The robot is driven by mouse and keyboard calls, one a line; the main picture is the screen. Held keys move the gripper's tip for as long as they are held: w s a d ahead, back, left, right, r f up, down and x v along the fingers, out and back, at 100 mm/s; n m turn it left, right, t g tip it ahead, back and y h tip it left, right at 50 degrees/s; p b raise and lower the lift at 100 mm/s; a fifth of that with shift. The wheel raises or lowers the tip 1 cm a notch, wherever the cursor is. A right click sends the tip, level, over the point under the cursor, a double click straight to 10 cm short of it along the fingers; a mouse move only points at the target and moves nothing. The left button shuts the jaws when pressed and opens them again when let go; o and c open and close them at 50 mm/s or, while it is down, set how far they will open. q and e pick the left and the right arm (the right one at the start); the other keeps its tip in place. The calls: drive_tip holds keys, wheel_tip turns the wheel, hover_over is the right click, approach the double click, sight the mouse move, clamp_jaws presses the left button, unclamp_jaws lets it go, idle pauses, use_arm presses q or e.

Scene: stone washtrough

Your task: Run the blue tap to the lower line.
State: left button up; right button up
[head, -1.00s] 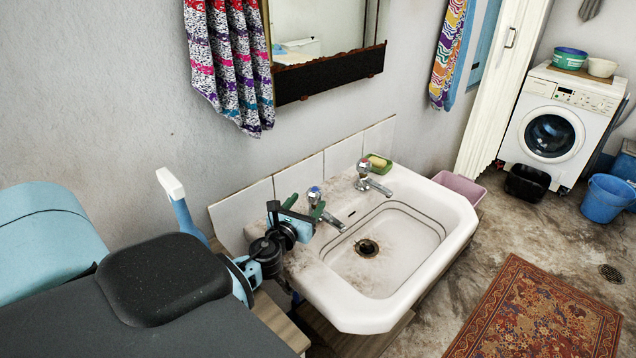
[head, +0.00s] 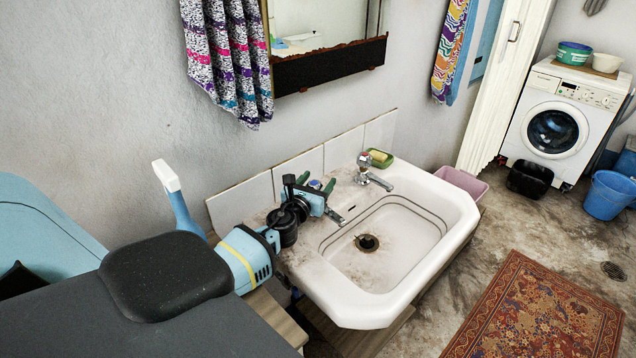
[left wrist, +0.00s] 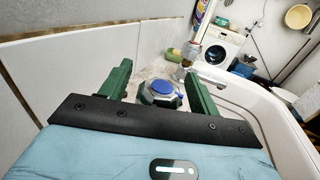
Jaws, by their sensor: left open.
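The blue tap (head: 315,184) stands at the near left back edge of the white basin (head: 450,200). Its blue cap (left wrist: 162,88) shows clearly in the left wrist view. My left gripper (head: 317,182) is open at the tap. In the left wrist view its two green fingers (left wrist: 158,72) stand on either side of the tap head, apart from each other. Two dark lines (head: 412,208) run round the basin's inner wall. The drain (head: 367,243) is dark, and I see no water in the basin. My right gripper is not in view.
A second tap (head: 364,165) with a red mark and a green soap dish (head: 380,158) stand further along the back edge. White tiles (head: 300,168) and the wall rise close behind. A pink tub (head: 462,184) is beyond the basin.

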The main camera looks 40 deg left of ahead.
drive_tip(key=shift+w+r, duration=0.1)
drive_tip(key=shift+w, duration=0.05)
use_arm(q)
drive_tip(key=c, duration=1)
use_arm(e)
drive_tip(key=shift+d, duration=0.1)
use_arm(q)
drive_tip(key=shift+y, duration=0.3)
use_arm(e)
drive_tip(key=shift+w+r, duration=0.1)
use_arm(q)
drive_tip(key=shift+a+r+n+g+y, duration=0.1)
drive_tip(key=shift+n+g+y, duration=0.3)
drive_tip(key=shift+n+y, duration=0.35)
drive_tip(key=shift+n+g+y+p, duration=0.35)
drive_tip(key=shift+n+g+y, duration=0.4)
drive_tip(key=shift+y, duration=0.3)
drive_tip(key=shift+s+a+n+g+y, duration=0.1)
drive_tip(key=shift+a+n+g+y, duration=0.05)
drive_tip(key=shift+n+g+y, duration=0.55)
drive_tip(key=shift+s+a+n+g+y, duration=0.15)
drive_tip(key=shift+n+g+y, duration=0.75)
drive_tip(key=shift+y, duration=0.3)
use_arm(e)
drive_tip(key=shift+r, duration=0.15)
